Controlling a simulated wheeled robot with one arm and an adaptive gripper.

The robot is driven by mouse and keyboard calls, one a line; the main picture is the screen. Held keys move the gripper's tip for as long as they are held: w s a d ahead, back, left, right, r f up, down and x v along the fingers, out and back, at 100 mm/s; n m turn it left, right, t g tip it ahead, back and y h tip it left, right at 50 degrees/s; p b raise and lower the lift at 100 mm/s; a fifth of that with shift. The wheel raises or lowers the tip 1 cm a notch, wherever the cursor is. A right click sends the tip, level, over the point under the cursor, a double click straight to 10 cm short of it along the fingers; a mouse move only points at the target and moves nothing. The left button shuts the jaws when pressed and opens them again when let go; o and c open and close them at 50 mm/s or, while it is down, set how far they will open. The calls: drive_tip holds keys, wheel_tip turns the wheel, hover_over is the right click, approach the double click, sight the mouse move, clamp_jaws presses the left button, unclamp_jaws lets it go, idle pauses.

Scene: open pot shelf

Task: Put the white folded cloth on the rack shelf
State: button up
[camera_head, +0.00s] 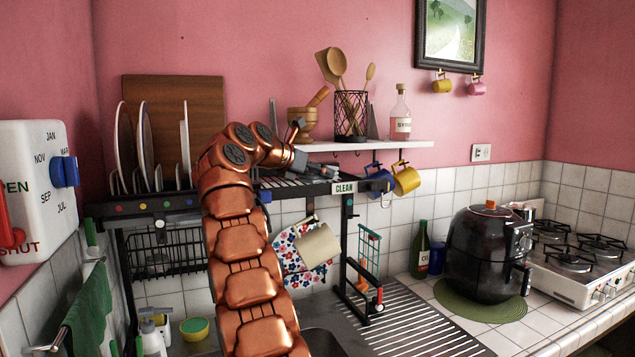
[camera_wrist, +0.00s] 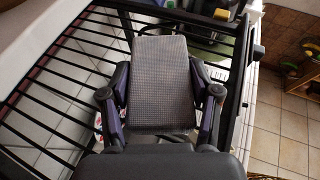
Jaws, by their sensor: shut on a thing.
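A folded cloth (camera_wrist: 162,85) sits between the two fingers of my gripper (camera_wrist: 160,108) in the wrist view. It looks grey in the shade and finely textured, a flat rectangle. The fingers are shut on its sides. The black bars of the rack shelf (camera_wrist: 60,95) show beyond it and to its left; I cannot tell whether the cloth touches them. In the head view my gripper (camera_head: 312,168) is small and dark, at the right part of the black rack shelf (camera_head: 275,181), left of the CLEAN label. The cloth cannot be made out clearly there.
Plates (camera_head: 146,145) stand upright at the rack's left. A white wall shelf (camera_head: 370,146) with a mortar, utensil basket and bottle is just behind my gripper. Blue and yellow mugs (camera_head: 406,179) hang at its right. A floral cloth (camera_head: 286,243) hangs below. A black air fryer (camera_head: 487,250) stands right.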

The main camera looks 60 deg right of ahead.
drive_tip(key=shift+f, duration=0.5)
drive_tip(key=shift+f+b, duration=0.15)
drive_tip(key=shift+b, duration=0.15)
drive_tip(key=shift+f, duration=0.1)
drive_tip(key=o, duration=1.3)
drive_tip(key=shift+c, duration=0.2)
